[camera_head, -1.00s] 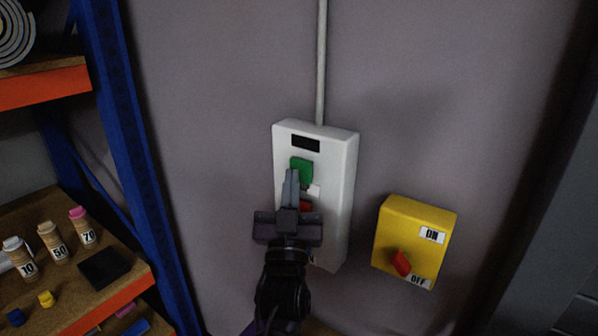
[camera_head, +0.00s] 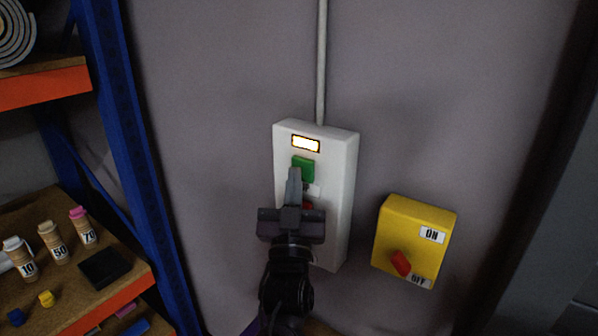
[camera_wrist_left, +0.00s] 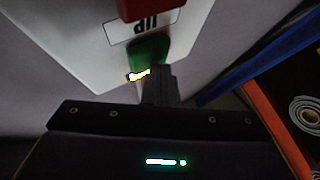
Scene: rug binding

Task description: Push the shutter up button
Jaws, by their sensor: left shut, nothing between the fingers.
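A white control box (camera_head: 340,190) is on the grey wall, with a green button (camera_head: 303,168), a red button (camera_head: 307,206) mostly hidden behind my gripper, and a lit indicator window (camera_head: 305,144) at the top. My left gripper (camera_head: 294,172) is shut and empty, its fingertips at the lower part of the green button. In the left wrist view the fingers (camera_wrist_left: 157,75) overlap the edge of the green button (camera_wrist_left: 148,48), beside an "UP" label (camera_wrist_left: 146,27). I cannot tell whether they still touch it. My right gripper is not in view.
A yellow box (camera_head: 408,225) with a red knob and ON and OFF labels is on the wall to the right. A blue-framed shelf (camera_head: 121,130) with labelled bottles (camera_head: 52,240) stands at left. A conduit (camera_head: 321,60) runs up the wall.

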